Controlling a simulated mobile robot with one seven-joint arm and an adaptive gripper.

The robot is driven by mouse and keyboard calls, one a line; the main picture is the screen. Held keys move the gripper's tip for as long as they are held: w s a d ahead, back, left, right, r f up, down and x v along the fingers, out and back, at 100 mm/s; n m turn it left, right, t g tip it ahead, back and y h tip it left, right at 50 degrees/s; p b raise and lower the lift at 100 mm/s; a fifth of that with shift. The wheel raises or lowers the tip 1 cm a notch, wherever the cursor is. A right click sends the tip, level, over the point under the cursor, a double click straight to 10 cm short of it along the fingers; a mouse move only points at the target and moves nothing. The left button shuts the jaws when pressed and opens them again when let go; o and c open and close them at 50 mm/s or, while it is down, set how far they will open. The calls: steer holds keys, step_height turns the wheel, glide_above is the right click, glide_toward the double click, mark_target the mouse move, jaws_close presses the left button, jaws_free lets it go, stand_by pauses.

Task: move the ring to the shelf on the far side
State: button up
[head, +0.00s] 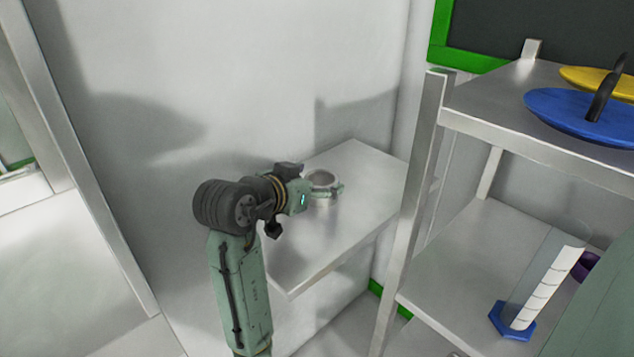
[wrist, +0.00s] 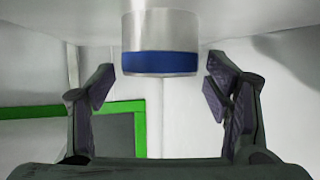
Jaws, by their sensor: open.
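The ring (head: 322,177) is a short silver cylinder, open at the top, standing on a bare metal wall shelf (head: 350,215). In the wrist view the ring (wrist: 160,28) shows a blue band and sits between and just beyond the fingertips, with a gap on each side. My gripper (wrist: 162,88) is open and empty. In the head view my gripper (head: 318,192) is at the ring's near side, and its wrist partly hides the shelf. Which shelf is the far-side one, I cannot tell from these frames.
A metal rack (head: 408,225) stands to the right. Its upper level holds a blue disc (head: 570,112) and a yellow disc (head: 590,80). Its lower level holds a clear measuring cylinder (head: 545,285) and a purple item (head: 584,265). The wall shelf is otherwise clear.

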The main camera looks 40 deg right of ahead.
steer(key=b+v, duration=0.1)
steer(key=v, duration=0.9)
steer(key=shift+f, duration=0.15)
steer(key=shift+s+a+r+b, duration=0.2)
steer(key=shift+a+r+b, duration=0.1)
steer(key=shift+a, duration=0.2)
steer(key=shift+f, duration=0.1)
